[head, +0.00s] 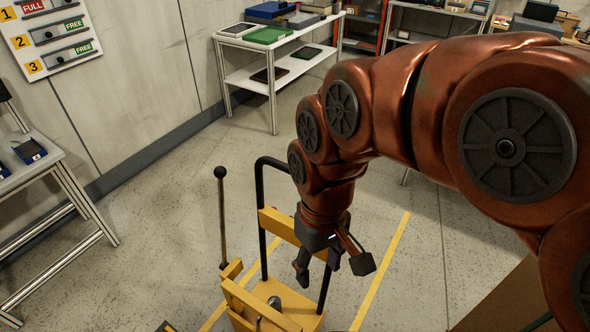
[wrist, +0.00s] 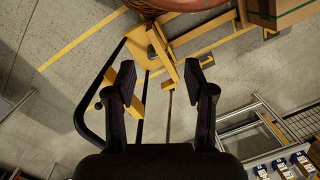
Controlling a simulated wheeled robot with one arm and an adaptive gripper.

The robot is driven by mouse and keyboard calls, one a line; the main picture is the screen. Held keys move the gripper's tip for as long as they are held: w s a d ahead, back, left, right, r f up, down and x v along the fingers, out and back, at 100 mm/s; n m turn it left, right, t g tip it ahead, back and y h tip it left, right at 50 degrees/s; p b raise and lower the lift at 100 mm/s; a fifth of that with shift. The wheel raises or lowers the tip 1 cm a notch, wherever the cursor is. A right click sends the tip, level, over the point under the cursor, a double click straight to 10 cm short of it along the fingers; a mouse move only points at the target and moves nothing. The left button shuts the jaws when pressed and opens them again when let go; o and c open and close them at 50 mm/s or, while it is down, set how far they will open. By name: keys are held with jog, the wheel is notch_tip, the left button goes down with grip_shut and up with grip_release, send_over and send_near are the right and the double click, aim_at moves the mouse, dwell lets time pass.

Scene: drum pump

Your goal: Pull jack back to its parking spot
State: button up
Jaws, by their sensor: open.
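The yellow jack (head: 270,303) stands on the floor at the bottom of the head view. It has a black tube handle (head: 259,190) and an upright lever with a round black knob (head: 220,172). My gripper (head: 330,264) is open and hangs beside the handle's right side, fingers down. In the wrist view the fingers (wrist: 160,84) are apart, with the jack's yellow frame (wrist: 147,52) beyond them and the handle loop (wrist: 84,108) to their left. I see nothing held between them. I cannot tell whether the fingers touch the jack.
Yellow floor lines (head: 384,268) run on both sides of the jack; I cannot tell if they mark its spot. A table (head: 70,182) stands left and a white shelf bench (head: 262,77) at the back. A box (wrist: 290,14) lies beyond the jack. Floor behind is clear.

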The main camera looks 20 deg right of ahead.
jog(key=w+d+n+t+y+b, duration=0.1)
jog(key=w+d+n+y+b, duration=0.15)
jog(key=w, duration=1.05)
jog(key=w+d+n+t+y+b, duration=0.15)
jog(key=w+d, duration=0.25)
jog(key=w, duration=0.8)
jog(key=shift+n+t, duration=0.3)
jog(key=shift+t, duration=0.35)
jog(key=w+d+f, duration=0.1)
jog(key=w+d, duration=0.1)
jog(key=d, duration=0.1)
jog(key=w+d+f+b, duration=0.1)
jog(key=w+d+f, duration=0.1)
jog(key=d, duration=0.2)
jog(key=w+d+f, duration=0.2)
jog(key=d, duration=0.1)
jog(key=shift+w+d+f+b, duration=0.2)
jog(key=shift+w+d+b, duration=0.1)
jog(key=shift+b, duration=0.1)
jog(key=shift+d+p+x, duration=0.1)
jog(key=shift+p+x, duration=0.45)
jog(key=shift+x, duration=1.4)
jog(key=shift+d+p+x, duration=0.15)
jog(key=shift+p+x, duration=0.35)
jog(key=shift+x, duration=1.4)
jog(key=shift+w+f, duration=0.1)
grip_shut()
